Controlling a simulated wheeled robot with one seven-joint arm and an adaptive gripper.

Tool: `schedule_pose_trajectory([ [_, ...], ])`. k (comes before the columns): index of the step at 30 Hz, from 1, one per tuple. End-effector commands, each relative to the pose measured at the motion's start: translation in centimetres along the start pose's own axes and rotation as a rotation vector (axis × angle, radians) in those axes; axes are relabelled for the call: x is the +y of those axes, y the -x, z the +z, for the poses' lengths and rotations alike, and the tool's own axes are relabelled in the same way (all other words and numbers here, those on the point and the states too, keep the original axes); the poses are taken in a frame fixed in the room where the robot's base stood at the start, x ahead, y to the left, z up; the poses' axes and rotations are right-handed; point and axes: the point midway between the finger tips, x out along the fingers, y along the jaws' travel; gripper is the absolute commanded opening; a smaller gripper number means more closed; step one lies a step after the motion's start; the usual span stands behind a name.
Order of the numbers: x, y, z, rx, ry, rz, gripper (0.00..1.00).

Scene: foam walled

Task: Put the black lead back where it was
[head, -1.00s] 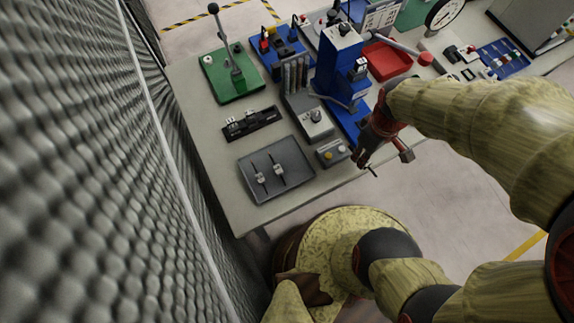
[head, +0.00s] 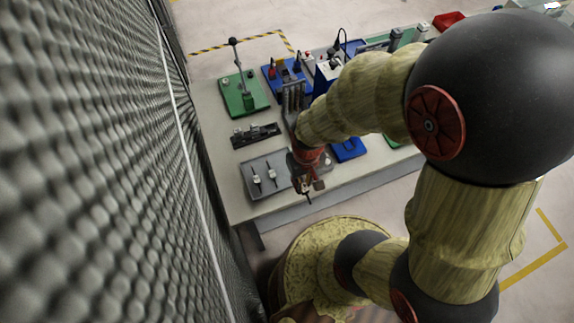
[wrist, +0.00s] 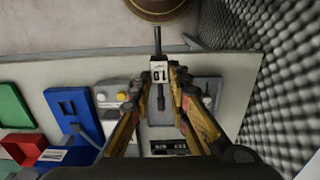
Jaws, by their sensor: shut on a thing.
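My gripper (wrist: 161,78) is shut on a thin black piece with a white tag marked "01", which I take to be the black lead (wrist: 158,42). The lead points away from the wrist, past the bench edge in the picture. In the head view my gripper (head: 309,190) is near the front edge of the bench, just right of the grey tray (head: 285,186), with the lead's thin dark end showing below the fingers. Two small pieces with white parts (head: 257,180) (head: 272,175) lie in the tray. Part of the tray is hidden behind my gripper.
A black holder (head: 256,135) lies behind the tray, and a green base with a lever (head: 243,95) further back. A blue base (head: 348,149) is to the right, and a red tray (wrist: 22,146) shows in the wrist view. A grey foam wall (head: 90,170) runs along the left.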

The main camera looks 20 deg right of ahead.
Motion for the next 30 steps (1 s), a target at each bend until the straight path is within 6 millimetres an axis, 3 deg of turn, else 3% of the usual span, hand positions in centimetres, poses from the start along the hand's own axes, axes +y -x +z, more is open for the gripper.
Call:
schedule_pose_trajectory([
  [5,0.0,-1.1,-2.0,-0.003,-0.015,0.000,0.00],
  [15,0.3,-4.2,-9.0,-0.002,-0.014,0.000,0.00],
  [24,0.4,-8.6,-12.6,-0.003,-0.013,0.000,0.00],
  [30,0.4,-9.5,-13.4,-0.001,-0.012,0.000,0.00],
])
